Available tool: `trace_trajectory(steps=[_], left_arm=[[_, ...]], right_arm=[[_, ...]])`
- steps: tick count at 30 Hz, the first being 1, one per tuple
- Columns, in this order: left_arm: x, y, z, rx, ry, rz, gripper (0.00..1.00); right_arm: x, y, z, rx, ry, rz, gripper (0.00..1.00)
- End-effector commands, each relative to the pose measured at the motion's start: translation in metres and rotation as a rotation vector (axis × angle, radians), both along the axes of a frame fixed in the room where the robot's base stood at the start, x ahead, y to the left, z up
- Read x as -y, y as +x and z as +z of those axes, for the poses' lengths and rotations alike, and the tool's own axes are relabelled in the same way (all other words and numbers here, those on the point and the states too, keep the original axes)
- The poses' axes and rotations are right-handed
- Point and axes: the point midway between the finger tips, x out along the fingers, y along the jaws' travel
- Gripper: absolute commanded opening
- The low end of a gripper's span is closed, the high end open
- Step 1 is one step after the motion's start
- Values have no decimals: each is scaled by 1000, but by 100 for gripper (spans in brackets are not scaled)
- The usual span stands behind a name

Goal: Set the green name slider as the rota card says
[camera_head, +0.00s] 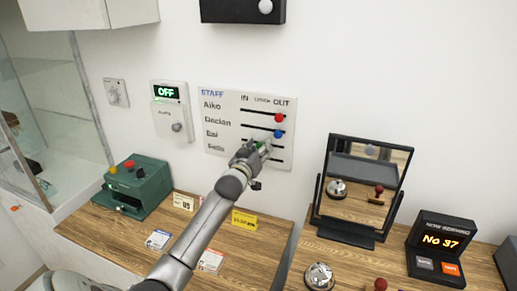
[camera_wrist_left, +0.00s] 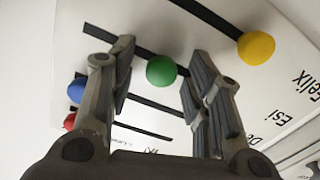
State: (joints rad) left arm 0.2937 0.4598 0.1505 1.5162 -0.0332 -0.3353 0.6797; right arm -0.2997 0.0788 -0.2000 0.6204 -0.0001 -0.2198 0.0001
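The staff board (camera_head: 222,132) hangs on the wall with IN, a middle and OUT columns. The green slider knob (camera_wrist_left: 161,70) sits partway along its slot in the Esi row. My left gripper (camera_head: 257,151) is at the board, its fingers open on either side of the green knob, with gaps showing in the left wrist view (camera_wrist_left: 160,68). In the head view the gripper mostly hides the knob. Several small cards lie on the desk, including a yellow card (camera_head: 244,220); their print is too small to read, and I cannot tell which is the rota card.
The red knob (camera_head: 279,118) and blue knob (camera_head: 278,134) sit at the OUT side. The yellow knob (camera_wrist_left: 256,48) is close beside my fingers, toward the names. A mirror (camera_head: 325,195), bell (camera_head: 319,276) and green box (camera_head: 150,190) stand on the desks.

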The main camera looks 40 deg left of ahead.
Motion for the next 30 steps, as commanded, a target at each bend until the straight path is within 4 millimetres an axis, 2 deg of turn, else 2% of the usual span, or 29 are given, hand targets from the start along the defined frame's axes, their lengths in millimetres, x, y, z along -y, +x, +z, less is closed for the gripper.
trace_trajectory(steps=[7,11,30], left_arm=[[0,-1,-1,-2,-1,-1,46],[3,-9,-2,-3,-1,-1,46],[32,-101,-1,-2,-2,-1,46]], right_arm=[[5,1,0,0,-6,2,46],[3,0,0,0,-4,2,46],[1,-1,0,-1,-1,0,46]])
